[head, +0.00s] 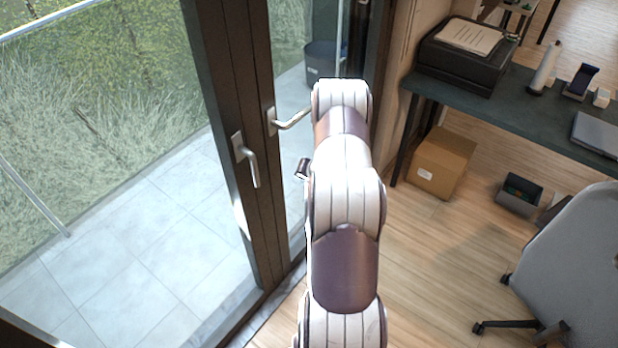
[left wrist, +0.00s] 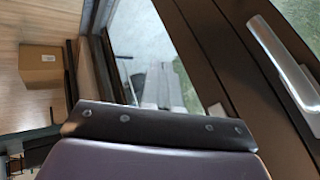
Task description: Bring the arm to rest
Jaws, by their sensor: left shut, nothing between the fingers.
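My arm (head: 345,190), white and purple-brown, rises from the bottom middle of the head view and stands in front of the glass door. A small dark part of my left gripper (head: 302,169) shows at the arm's left side; the rest is hidden behind the arm. In the left wrist view, a dark bar of the left gripper (left wrist: 155,125) with screws crosses the bottom. The left gripper is shut and empty. A silver door handle (left wrist: 285,65) is close by at the right of that view, apart from the bar. My right gripper is not in view.
The dark-framed door has a left handle (head: 248,158) and a right handle (head: 290,121), close to my arm. On the right are a desk (head: 540,115) with a printer (head: 465,55), a cardboard box (head: 441,163), a small bin (head: 519,194) and a grey chair (head: 575,265). Floor between is clear.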

